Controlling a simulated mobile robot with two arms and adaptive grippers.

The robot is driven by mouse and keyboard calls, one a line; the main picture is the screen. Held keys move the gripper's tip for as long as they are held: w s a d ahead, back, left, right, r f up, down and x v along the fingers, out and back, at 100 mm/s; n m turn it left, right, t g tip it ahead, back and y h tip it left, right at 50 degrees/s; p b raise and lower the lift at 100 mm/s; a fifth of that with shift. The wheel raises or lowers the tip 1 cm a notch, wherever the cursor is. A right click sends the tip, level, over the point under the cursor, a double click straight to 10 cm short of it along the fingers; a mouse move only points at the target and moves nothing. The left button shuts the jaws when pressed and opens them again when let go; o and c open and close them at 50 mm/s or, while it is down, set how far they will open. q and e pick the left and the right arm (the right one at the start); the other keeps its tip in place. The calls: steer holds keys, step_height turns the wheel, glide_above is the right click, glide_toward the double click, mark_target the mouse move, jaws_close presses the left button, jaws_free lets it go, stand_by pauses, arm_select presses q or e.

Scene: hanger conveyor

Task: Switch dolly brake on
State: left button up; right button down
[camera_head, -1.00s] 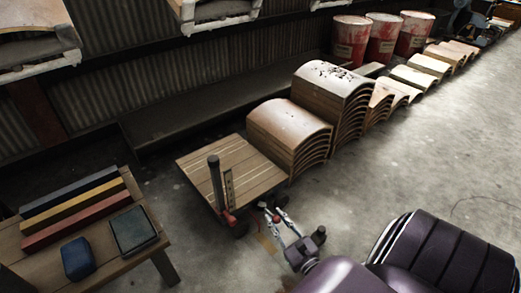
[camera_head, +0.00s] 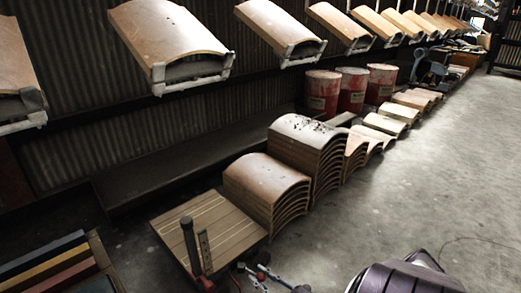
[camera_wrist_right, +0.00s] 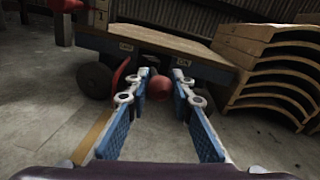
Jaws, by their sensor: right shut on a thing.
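The wooden-topped dolly (camera_head: 222,228) stands on the floor at the lower middle of the head view, with a dark upright post (camera_head: 189,245) at its near corner. A round red brake knob (camera_wrist_right: 158,87) sits below this edge. My right gripper (camera_wrist_right: 160,76) is shut on the knob, its blue-padded fingers on either side; it also shows at the bottom of the head view (camera_head: 259,277). My left gripper is out of view.
Stacks of curved wooden panels (camera_head: 268,188) stand just behind the dolly. Red drums (camera_head: 322,92) stand further back. Curved panels (camera_head: 168,38) hang in a row above. A table with coloured bars (camera_head: 48,268) is at lower left. The floor to the right is clear.

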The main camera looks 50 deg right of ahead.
steer(key=c, duration=1.7)
jaws_free()
steer(key=shift+o, duration=0.2)
steer(key=s, duration=1.2)
steer(key=shift+a, duration=0.4)
